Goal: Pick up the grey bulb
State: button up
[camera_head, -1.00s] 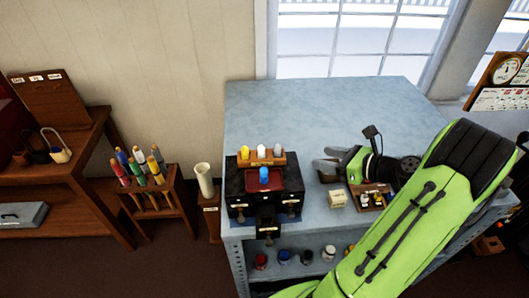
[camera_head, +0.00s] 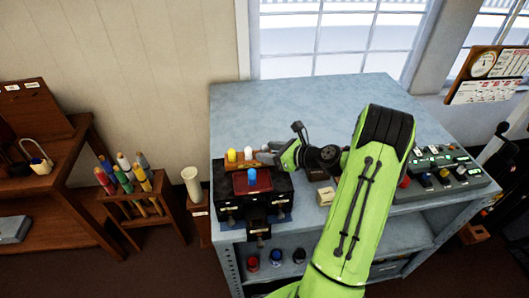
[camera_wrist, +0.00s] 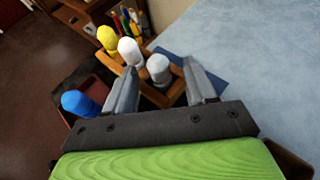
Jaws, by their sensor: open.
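The grey bulb (camera_wrist: 159,69) stands in a wooden holder (camera_wrist: 172,97), at the right end of a row with a white bulb (camera_wrist: 130,50) and a yellow bulb (camera_wrist: 108,38). In the wrist view my gripper (camera_wrist: 158,78) is open, with the grey bulb showing between its two fingers and nothing held. The left finger overlaps the area beside the white bulb. I cannot tell how far the fingertips are from the grey bulb. In the head view my gripper (camera_head: 268,155) is at the right end of the holder and hides the grey bulb.
A blue bulb (camera_head: 252,176) stands on the red top of a black box (camera_head: 227,197), in front of the holder. A small cream box (camera_head: 325,196) and a panel of buttons (camera_head: 440,170) lie to the right. The back of the blue table (camera_head: 290,105) is clear.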

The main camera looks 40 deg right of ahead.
grip_shut()
jog(key=shift+r, duration=0.15)
notch_tip(320, 180, up, 28)
jog(key=p, duration=0.5)
